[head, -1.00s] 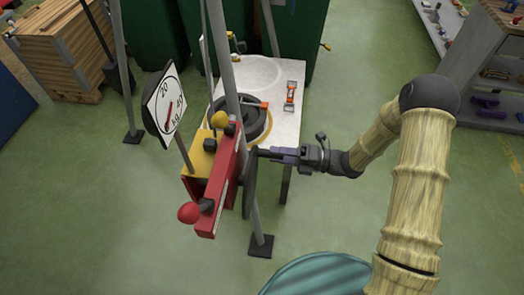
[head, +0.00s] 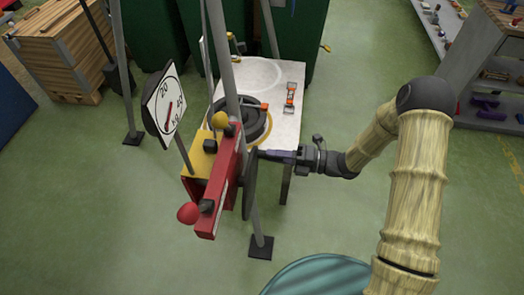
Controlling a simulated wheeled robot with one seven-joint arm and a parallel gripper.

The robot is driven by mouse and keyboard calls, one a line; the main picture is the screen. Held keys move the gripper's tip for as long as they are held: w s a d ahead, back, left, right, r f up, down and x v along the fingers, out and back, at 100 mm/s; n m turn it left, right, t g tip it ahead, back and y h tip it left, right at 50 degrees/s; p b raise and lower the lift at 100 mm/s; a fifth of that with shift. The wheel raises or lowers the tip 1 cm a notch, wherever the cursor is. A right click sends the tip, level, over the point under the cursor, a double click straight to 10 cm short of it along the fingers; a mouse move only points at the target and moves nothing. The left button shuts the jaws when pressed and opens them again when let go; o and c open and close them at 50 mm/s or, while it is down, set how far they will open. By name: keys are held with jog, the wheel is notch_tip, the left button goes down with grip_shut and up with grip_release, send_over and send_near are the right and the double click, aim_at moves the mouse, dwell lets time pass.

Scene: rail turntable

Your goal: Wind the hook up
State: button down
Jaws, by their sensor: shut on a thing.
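A red winch-like unit (head: 219,192) with a white label strip, a red ball knob (head: 188,213) and a yellow ball knob (head: 220,119) is mounted by a grey pole. A dark disc (head: 250,190) stands edge-on at its right side. My gripper (head: 262,154) reaches in from the right, level, with its fingertips at the disc's upper part. It is shut on a small part there, seemingly the disc's handle, which the fingers largely hide. A dial (head: 165,104) marked in kg stands left of the unit. I cannot make out the hook.
Behind is a white table (head: 290,72) bearing a dark ring-shaped wheel (head: 250,133) and a small orange-and-grey piece (head: 290,97). Grey poles with square feet (head: 261,246) stand around. Wooden crates (head: 62,40) are at the far left, shelves at the right. The green floor at right is open.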

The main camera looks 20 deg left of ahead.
notch_tip(320, 180, down, 3)
jog(key=m, duration=0.3)
jog(key=shift+r, duration=0.1)
jog(key=f+m, duration=0.1)
jog(key=m, duration=0.1)
jog(key=f+m, duration=0.1)
jog(key=shift+s+d+f+m+b, duration=0.1)
jog(key=shift+s+f+m+b, duration=0.15)
jog(key=shift+f+m+b, duration=0.15)
dwell(0.4)
jog(key=shift+s+d+f+m, duration=0.1)
jog(key=shift+s+f+m, duration=0.25)
jog(key=shift+f+m, duration=0.4)
jog(key=shift+s+d+f+m, duration=0.1)
jog(key=shift+s+f+m, duration=0.3)
jog(key=shift+m, duration=0.65)
